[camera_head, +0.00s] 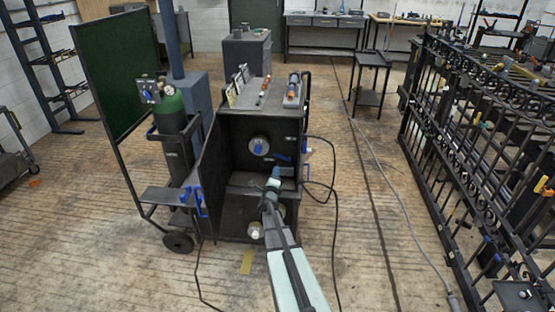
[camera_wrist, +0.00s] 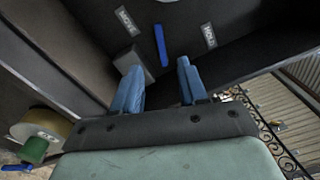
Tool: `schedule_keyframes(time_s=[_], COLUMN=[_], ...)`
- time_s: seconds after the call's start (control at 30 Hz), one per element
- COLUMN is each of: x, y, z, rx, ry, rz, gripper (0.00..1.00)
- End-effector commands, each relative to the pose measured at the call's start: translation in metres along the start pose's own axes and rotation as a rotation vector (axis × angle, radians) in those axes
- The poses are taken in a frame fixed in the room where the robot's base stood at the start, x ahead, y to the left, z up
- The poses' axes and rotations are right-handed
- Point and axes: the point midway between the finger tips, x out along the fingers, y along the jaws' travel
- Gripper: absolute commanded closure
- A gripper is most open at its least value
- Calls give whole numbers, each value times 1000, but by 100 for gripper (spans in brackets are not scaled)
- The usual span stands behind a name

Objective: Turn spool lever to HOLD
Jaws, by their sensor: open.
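The spool lever (camera_wrist: 161,46) is a bright blue bar in the wrist view, between a left label that seems to read MOVE (camera_wrist: 125,20) and a right label that seems to read HOLD (camera_wrist: 208,35). It stands nearly upright there, at neither label. My gripper (camera_wrist: 160,66) is open, with one blue finger to each side of the lever's near end; I cannot tell whether they touch it. In the head view my gripper (camera_head: 272,184) is at the open dark cabinet (camera_head: 232,142). A blue bar (camera_head: 283,157) there looks like the lever.
A spool with a blue hub (camera_head: 259,145) sits in the cabinet's upper part. A grey block (camera_wrist: 128,58) is close to the left finger. A green gas cylinder (camera_head: 172,115) stands left. A black iron gate (camera_head: 470,140) is at right, with cables on the floor between.

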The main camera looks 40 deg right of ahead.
Motion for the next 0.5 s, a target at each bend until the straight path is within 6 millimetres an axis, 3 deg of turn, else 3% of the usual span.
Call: schedule_keyframes(time_s=[0.27,0.5], x=[14,47], y=[1,2], z=[0,1], rx=[16,15], ry=[0,-1], rz=[1,2], gripper=[57,57])
